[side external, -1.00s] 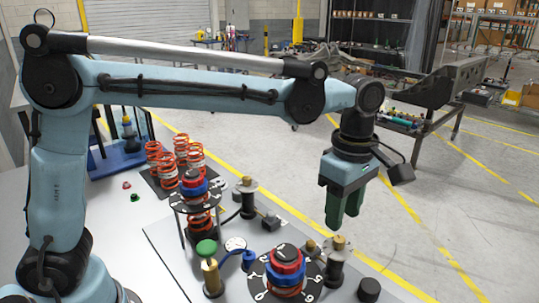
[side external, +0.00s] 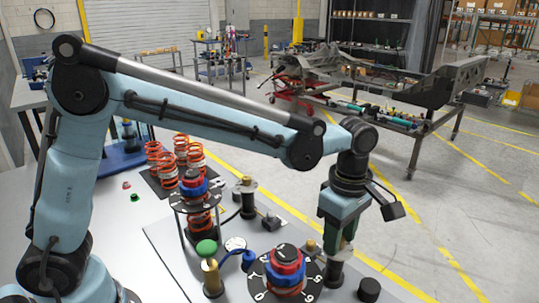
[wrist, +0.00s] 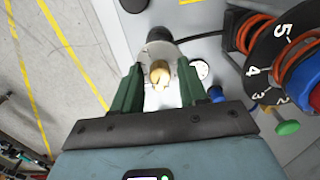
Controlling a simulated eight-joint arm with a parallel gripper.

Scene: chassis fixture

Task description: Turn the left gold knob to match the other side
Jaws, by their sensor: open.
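A gold knob (wrist: 160,72) with a notched end shows in the wrist view, in front of a pale round plate (wrist: 172,47). My gripper (wrist: 160,66) is open, with one green finger on each side of the knob; I cannot tell whether either touches it. In the side view my gripper (side external: 338,243) points down over the black post (side external: 334,274) at the right, and its fingers mostly hide that post's knob. A similar post farther back carries another gold knob (side external: 246,182) on a pale disc.
Two coil-spring units with numbered black dials stand nearby, one in front (side external: 286,268) and one behind (side external: 196,196). A green-topped brass part (side external: 207,252) and a white gauge (side external: 236,245) are to the left. Open floor lies right of the plate.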

